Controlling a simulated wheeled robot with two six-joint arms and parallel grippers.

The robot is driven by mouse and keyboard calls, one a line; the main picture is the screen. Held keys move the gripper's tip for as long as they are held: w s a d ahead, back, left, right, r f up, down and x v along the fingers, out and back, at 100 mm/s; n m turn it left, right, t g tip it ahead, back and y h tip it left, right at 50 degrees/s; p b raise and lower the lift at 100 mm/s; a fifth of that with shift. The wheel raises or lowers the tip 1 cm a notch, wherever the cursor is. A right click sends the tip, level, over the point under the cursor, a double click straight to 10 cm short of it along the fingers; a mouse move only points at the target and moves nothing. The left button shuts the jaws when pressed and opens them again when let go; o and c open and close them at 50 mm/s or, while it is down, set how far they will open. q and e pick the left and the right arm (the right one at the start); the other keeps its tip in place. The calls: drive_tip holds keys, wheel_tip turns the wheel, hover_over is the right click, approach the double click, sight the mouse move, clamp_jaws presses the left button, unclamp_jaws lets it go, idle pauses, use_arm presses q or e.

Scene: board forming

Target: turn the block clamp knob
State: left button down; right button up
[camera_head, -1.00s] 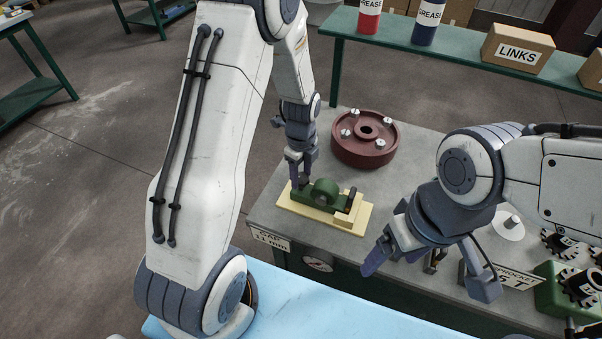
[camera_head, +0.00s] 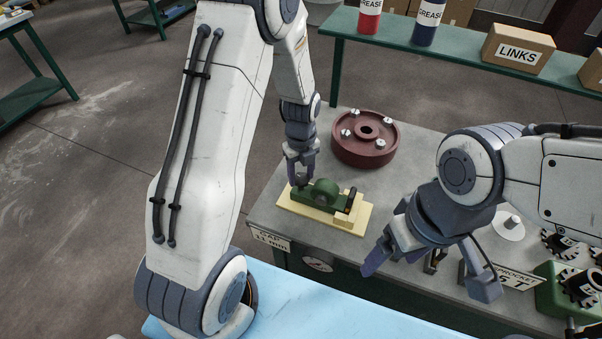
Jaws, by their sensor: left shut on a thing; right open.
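The block clamp is a green bearing block (camera_head: 325,190) lying on a pale yellow base (camera_head: 333,219) on the grey bench. A dark upright knob or post (camera_head: 352,192) stands at its right end. My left gripper (camera_head: 301,180) points down over the block's left end. It is shut on a small part there, likely a clamp knob, mostly hidden by the fingers. My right gripper (camera_head: 428,272) hangs open and empty over the bench to the right of the block, its fingers spread wide.
A dark red round hub (camera_head: 365,139) with several light bolts stands behind the block. A white disc (camera_head: 507,225), dark sprockets (camera_head: 578,286) and a sign (camera_head: 516,278) lie to the right. A gap sign (camera_head: 270,240) hangs on the bench's front edge.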

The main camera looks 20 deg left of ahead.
sight(301, 177)
use_arm(q)
drive_tip(key=shift+w, duration=0.1)
drive_tip(key=shift+c, duration=1.3)
unclamp_jaws()
wheel_tip(301, 177, up, 11)
drive_tip(key=b, duration=0.1)
drive_tip(key=shift+f+b, duration=0.2)
drive_tip(key=shift+b, duration=0.1)
drive_tip(key=s+d+r+n, duration=0.4)
drive_tip(key=s+d+n, duration=0.4)
drive_tip(key=s+d, duration=0.15)
drive_tip(key=s+d+r+n, duration=0.1)
drive_tip(key=s+d+n, duration=0.1)
drive_tip(key=s+n, duration=0.3)
drive_tip(key=s+d+n+h, duration=0.1)
drive_tip(key=s+d+n, duration=0.1)
drive_tip(key=s+n, duration=0.3)
drive_tip(key=s, duration=0.4)
drive_tip(key=shift+d+r+n, duration=0.25)
drive_tip(key=shift+r+n, duration=0.1)
drive_tip(key=shift+n, duration=0.05)
